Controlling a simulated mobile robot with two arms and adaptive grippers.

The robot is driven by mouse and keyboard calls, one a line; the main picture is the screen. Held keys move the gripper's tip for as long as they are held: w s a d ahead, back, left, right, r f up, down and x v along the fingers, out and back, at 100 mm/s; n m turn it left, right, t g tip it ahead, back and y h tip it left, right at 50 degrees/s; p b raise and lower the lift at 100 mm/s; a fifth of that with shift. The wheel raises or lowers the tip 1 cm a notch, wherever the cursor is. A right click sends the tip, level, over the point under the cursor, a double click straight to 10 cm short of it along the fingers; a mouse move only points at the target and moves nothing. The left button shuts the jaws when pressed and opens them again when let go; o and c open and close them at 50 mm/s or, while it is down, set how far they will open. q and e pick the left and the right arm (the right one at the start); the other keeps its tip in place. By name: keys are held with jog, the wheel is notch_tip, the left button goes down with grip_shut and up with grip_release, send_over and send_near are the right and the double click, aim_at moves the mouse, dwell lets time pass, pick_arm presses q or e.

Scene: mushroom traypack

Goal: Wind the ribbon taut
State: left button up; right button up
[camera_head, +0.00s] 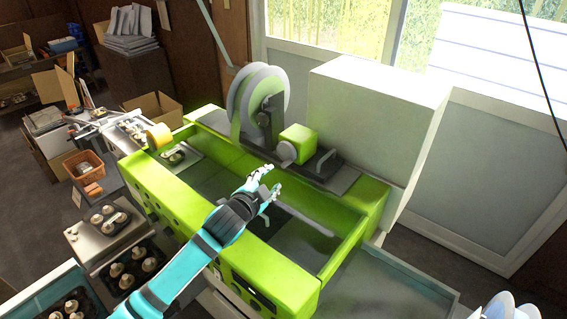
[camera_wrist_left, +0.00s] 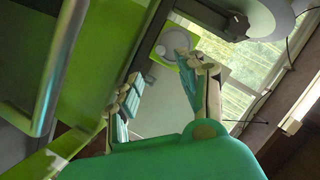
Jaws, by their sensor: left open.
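A large pale reel (camera_head: 260,98) stands upright on the far side of the bright green machine (camera_head: 262,262). A green block with a round grey knob (camera_head: 287,151) sits to its right. My left gripper (camera_head: 272,185) is open and empty above the machine's recessed bed, nearer than the reel and knob and apart from both. In the left wrist view its two fingers (camera_wrist_left: 163,92) are spread, with the green block (camera_wrist_left: 166,42) beyond them and part of the reel (camera_wrist_left: 250,18) at top. I cannot make out the ribbon. Pale, rounded parts at bottom right, perhaps my right gripper (camera_head: 507,306), are cut off.
Dark trays of mushrooms (camera_head: 110,220) line the left side. A big white box (camera_head: 365,125) stands behind right.

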aim_at(284, 167)
pick_arm(q)
jog(key=p+x, duration=0.1)
jog(key=x, duration=0.9)
jog(key=shift+w+d, duration=0.1)
jog(key=shift+c, duration=0.5)
jog(key=shift+f, duration=0.1)
grip_shut()
